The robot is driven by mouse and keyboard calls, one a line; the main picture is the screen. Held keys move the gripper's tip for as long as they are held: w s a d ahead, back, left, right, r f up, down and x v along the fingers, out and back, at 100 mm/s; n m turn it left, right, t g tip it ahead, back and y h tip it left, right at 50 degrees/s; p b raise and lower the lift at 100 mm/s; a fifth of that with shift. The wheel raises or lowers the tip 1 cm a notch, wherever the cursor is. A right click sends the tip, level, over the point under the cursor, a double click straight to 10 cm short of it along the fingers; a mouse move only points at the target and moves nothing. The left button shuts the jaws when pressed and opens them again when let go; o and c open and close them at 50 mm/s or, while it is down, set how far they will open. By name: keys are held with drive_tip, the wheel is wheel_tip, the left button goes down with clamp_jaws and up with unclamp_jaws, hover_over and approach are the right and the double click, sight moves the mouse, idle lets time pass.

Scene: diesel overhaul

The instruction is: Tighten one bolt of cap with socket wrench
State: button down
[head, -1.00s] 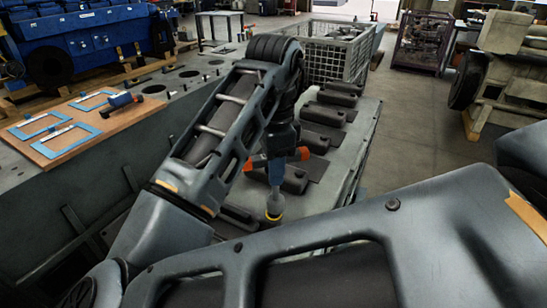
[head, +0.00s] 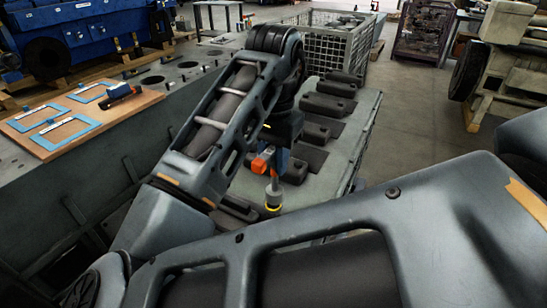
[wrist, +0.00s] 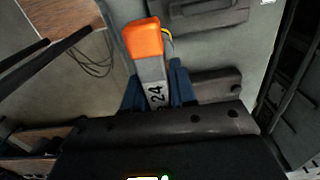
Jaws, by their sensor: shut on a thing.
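The socket wrench (head: 273,190) shows in the head view as a grey shaft with a yellow ring near its lower end and an orange part above. In the wrist view its orange end (wrist: 143,38) and grey body marked 24 lie between my blue fingers. My gripper (wrist: 157,92) is shut on it; in the head view my arm hides most of the gripper. Dark caps (head: 327,105) sit in a row on the grey block (head: 361,120). The wrench points down beside the nearer caps. Whether its socket sits on a bolt cannot be told.
A wire crate (head: 335,50) stands behind the block. Open floor (head: 410,120) lies to the right.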

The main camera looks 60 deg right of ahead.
drive_tip(key=n, duration=0.6)
drive_tip(key=shift+s, duration=0.1)
idle(0.6)
drive_tip(key=shift+f, duration=0.15)
